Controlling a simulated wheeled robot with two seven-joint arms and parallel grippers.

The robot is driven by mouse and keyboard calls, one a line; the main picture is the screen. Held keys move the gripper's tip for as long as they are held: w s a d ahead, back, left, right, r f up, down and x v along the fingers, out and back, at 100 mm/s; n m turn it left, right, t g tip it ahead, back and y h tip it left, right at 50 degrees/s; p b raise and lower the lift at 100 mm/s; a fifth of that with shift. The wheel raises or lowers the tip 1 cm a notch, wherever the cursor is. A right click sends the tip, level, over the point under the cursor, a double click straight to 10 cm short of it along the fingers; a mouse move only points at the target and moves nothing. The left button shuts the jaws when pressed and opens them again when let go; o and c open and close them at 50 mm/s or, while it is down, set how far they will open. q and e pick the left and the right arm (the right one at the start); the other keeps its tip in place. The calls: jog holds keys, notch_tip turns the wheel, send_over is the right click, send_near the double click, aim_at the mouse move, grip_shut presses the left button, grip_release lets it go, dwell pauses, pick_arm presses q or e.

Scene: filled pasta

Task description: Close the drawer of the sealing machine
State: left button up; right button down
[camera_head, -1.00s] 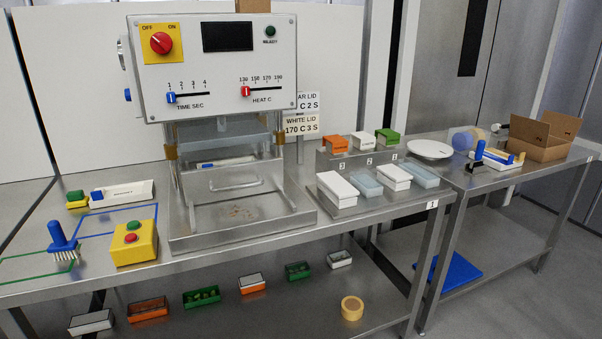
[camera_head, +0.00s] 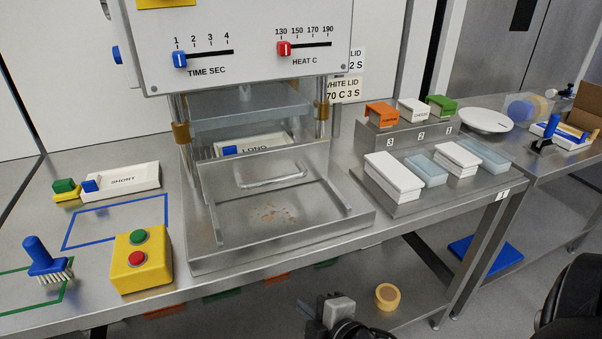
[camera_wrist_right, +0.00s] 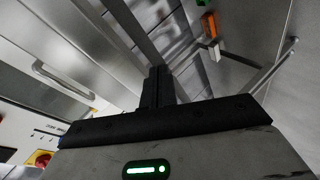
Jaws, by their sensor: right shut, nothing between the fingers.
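The sealing machine (camera_head: 250,50) stands on the steel table. Its metal drawer front (camera_head: 262,188) carries a light bar handle (camera_head: 270,175) and faces me, low between the machine's posts. How far out the drawer stands is hard to tell. In the right wrist view the handle (camera_wrist_right: 62,82) shows at the left. My right gripper (camera_head: 308,308) is low in the head view, below the table's front edge and apart from the drawer. Its fingers (camera_wrist_right: 158,85) are together with nothing between them. My left gripper is out of view.
Crumbs (camera_head: 272,213) lie on the machine's base. A yellow button box (camera_head: 140,262) and blue brush (camera_head: 42,257) stand to the left. A stepped rack (camera_head: 405,208) with lids and trays is at the right. A tape roll (camera_head: 387,296) lies on the lower shelf.

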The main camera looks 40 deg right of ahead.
aim_at(309, 166)
jog(key=w+d+r+n+t+h, duration=0.1)
jog(key=d+r+n, duration=0.1)
jog(key=n, duration=0.2)
jog(key=w+d+r+n+t+h, duration=0.1)
jog(key=d+r+n, duration=0.2)
jog(key=w+d+r+n, duration=0.2)
jog(key=r+n, duration=0.1)
jog(key=n, duration=0.1)
jog(key=shift+w+d+r+n+t+h+b, duration=0.1)
jog(key=shift+d+r+n+t+h+b, duration=0.05)
jog(key=shift+d+n+t+h+b, duration=0.2)
jog(key=w+d+r+n+t+h, duration=0.1)
jog(key=d+r+n+t+h, duration=0.1)
jog(key=d+r+n, duration=0.35)
jog(key=w, duration=0.4)
jog(key=w+d+n+p, duration=0.1)
jog(key=w, duration=0.4)
jog(key=w+n, duration=0.1)
jog(key=w, duration=0.3)
jog(key=shift+w+d+r, duration=0.3)
jog(key=shift+w+d, duration=0.1)
